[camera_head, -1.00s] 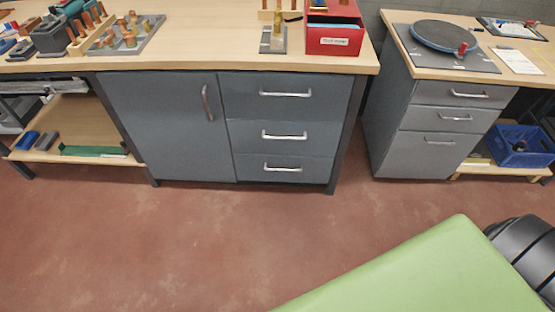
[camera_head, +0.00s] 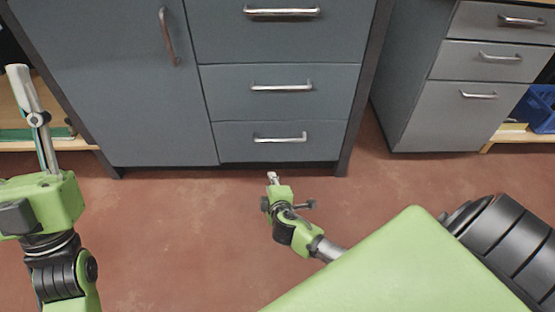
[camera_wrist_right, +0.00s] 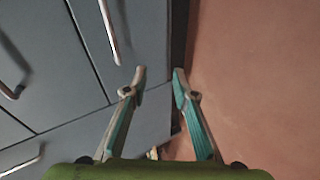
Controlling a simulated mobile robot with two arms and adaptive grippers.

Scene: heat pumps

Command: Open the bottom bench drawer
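The bottom bench drawer (camera_head: 235,150) is the lowest of three dark grey drawers and is closed. Its silver bar handle (camera_head: 281,139) runs across its front; it also shows at the top of the right wrist view (camera_wrist_right: 108,32). My right gripper (camera_head: 273,176) is below the drawer front in the head view, apart from the handle. In the right wrist view its two fingers (camera_wrist_right: 160,75) are apart with nothing between them. My left gripper (camera_head: 33,115) is at the far left, away from the drawers; its finger spacing is unclear.
The middle drawer (camera_head: 225,90) and top drawer (camera_head: 215,35) are closed above. A cabinet door (camera_head: 110,90) with an upright handle is to the left. A second drawer unit (camera_head: 415,120) and blue crate (camera_head: 540,108) are at right. Red floor (camera_head: 180,220) in front is clear.

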